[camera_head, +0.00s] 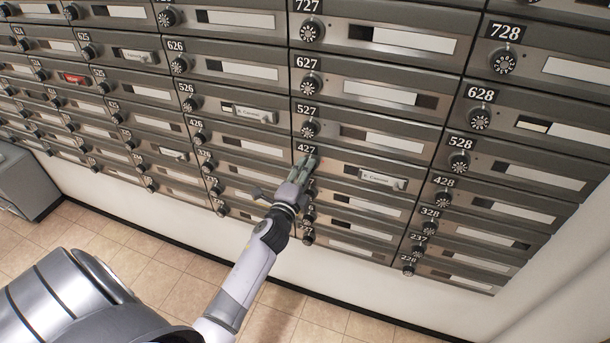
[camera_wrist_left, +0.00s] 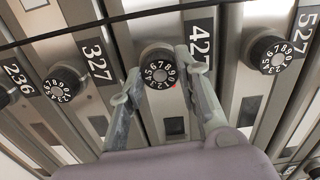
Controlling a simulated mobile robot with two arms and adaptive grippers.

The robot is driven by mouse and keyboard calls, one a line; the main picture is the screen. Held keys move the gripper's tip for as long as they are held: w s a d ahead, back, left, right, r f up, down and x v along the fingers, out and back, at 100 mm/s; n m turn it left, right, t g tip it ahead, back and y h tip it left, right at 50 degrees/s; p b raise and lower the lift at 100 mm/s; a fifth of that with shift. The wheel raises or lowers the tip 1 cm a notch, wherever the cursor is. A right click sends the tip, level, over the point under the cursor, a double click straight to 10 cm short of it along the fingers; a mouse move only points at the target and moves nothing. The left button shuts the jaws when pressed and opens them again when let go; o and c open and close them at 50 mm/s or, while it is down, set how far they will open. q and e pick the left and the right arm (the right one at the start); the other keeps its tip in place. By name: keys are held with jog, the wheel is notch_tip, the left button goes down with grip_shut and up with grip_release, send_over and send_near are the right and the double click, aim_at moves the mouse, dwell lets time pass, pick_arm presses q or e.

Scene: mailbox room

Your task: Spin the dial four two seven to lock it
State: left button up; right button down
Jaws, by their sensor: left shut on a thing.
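Mailbox 427 carries a black number plate (camera_head: 307,149) and, in the wrist view, a round black dial (camera_wrist_left: 158,72) with white digits. My left gripper (camera_head: 306,164) reaches up to this dial from below; its fingers mostly hide the dial in the head view. In the wrist view the left gripper's two grey fingers (camera_wrist_left: 160,68) stand on either side of the dial, shut on it. A small red mark shows at the dial's lower right edge. The 427 front carries a pale name label (camera_head: 376,177). My right gripper is in neither view.
Dial 527 (camera_head: 310,128) sits just above, and dial 327 (camera_wrist_left: 63,83) is the neighbour on the other side. Dial 428 (camera_head: 440,197) lies to the right. The tiled floor (camera_head: 180,270) below the boxes is clear. A grey cabinet (camera_head: 25,180) stands at the left.

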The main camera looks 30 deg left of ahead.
pick_arm(q)
jog(key=shift+m, duration=7.3)
jog(key=o, duration=1.1)
jog(key=shift+o, duration=0.2)
jog(key=v, duration=1.2)
